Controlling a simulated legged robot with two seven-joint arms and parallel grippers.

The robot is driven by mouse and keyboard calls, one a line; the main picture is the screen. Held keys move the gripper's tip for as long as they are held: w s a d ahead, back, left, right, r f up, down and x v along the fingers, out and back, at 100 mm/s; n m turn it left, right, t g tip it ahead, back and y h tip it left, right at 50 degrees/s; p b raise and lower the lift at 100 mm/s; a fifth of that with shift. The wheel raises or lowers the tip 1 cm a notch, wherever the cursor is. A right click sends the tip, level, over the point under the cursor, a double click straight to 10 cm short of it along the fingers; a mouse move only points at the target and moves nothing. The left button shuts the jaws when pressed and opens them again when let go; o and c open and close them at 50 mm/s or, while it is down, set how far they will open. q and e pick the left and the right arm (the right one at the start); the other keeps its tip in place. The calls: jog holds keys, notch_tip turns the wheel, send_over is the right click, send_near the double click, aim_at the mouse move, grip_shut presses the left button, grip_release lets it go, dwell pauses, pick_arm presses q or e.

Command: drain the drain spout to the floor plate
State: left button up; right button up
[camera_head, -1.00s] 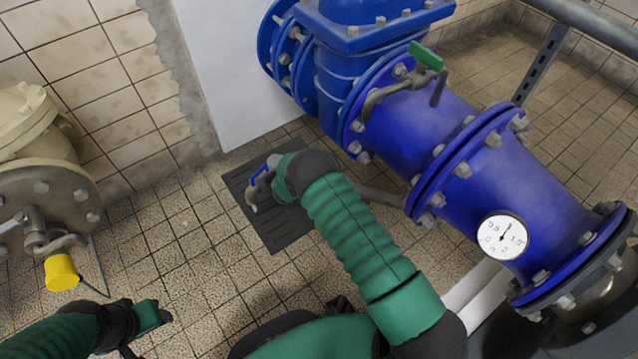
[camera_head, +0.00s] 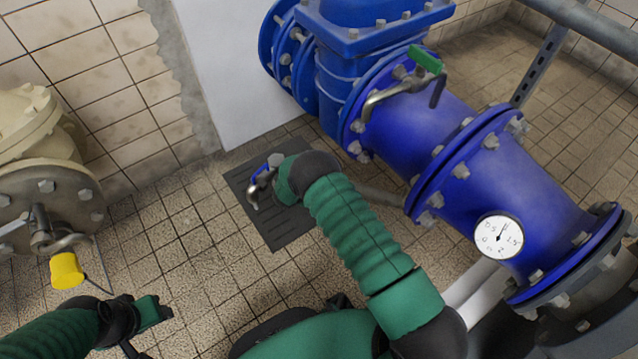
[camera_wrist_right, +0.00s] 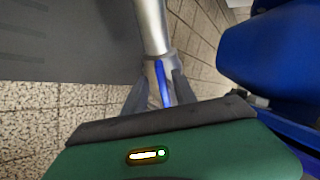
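The drain spout (camera_head: 252,195) is a small metal tap with a blue lever (camera_head: 262,173), in the head view above the dark floor plate (camera_head: 285,230). The floor plate also shows there at the upper left (camera_wrist_right: 60,45). My left gripper (camera_head: 150,312) is low at the left, away from the tap; its opening is unclear.
A large blue pipe (camera_head: 420,130) with a gauge (camera_head: 499,237) and a green-handled valve (camera_head: 425,58) runs along the right. The tiled floor between is clear.

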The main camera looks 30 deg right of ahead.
jog(key=p+v, duration=0.9)
jog(key=v, duration=0.7)
jog(key=shift+a+r, duration=0.2)
jog(key=shift+r, duration=0.15)
jog(key=shift+p, duration=0.3)
